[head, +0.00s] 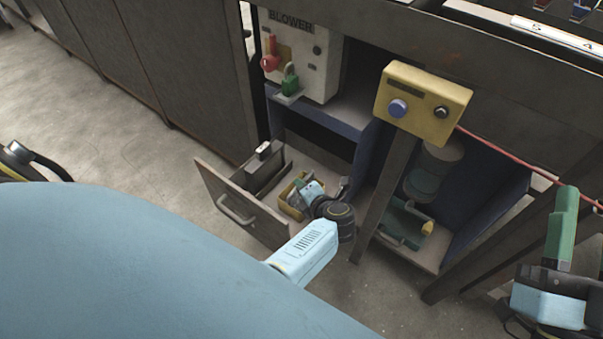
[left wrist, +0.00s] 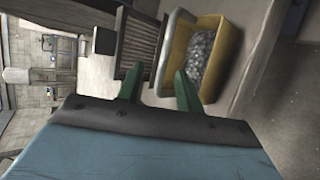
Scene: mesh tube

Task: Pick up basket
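The basket (head: 288,207) is a small yellow bin in the pulled-out drawer, partly covered by my left arm in the head view. In the left wrist view the basket (left wrist: 234,45) is close in front of me, holding grey, mesh-like or crumpled contents. My left gripper (left wrist: 158,72) has its two green fingers apart, at the near-left side of the basket. I cannot tell whether either finger touches its rim. My right gripper (head: 563,228) is at the lower right of the head view, away from the drawer; its finger gap is not clear.
The drawer front (head: 243,205) with its handle stands left of the basket. A dark slatted box (head: 262,168) lies behind it. A post under a yellow button box (head: 422,98) rises to the right. A green tool (head: 403,222) lies in the right compartment. The floor in front is clear.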

